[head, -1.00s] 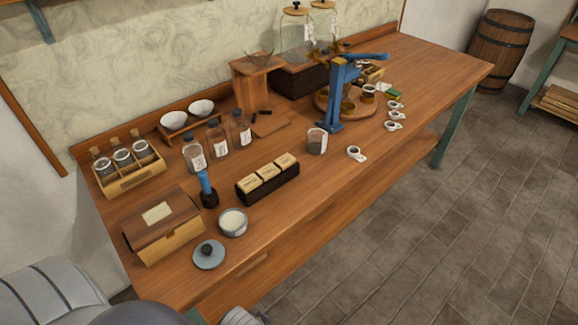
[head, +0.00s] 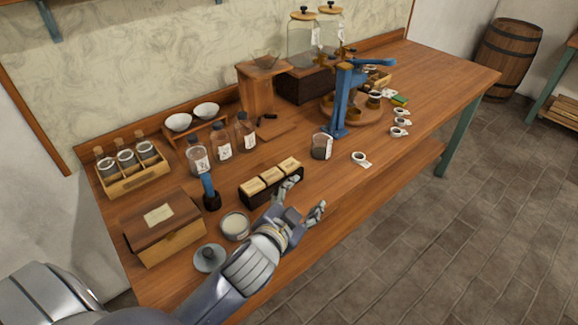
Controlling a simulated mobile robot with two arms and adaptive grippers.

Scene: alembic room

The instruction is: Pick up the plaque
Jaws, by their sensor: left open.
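Three pale wooden plaques sit side by side in a dark holder (head: 262,199): a left one (head: 252,185), a middle one (head: 271,175) and a right one (head: 289,165). Each has small dark markings too small to read. My left gripper (head: 306,196) is open and empty, its fingers spread just in front and to the right of the holder. One finger overlaps the holder's right end in the picture; I cannot tell whether it touches. My right gripper is not in view.
A tin of white stuff (head: 235,226), a grey lid (head: 209,258) and a wooden box (head: 163,225) lie left of my arm. Bottles (head: 221,142) stand behind the holder. A glass jar (head: 321,146) and blue press (head: 341,98) stand right. The table's front right is clear.

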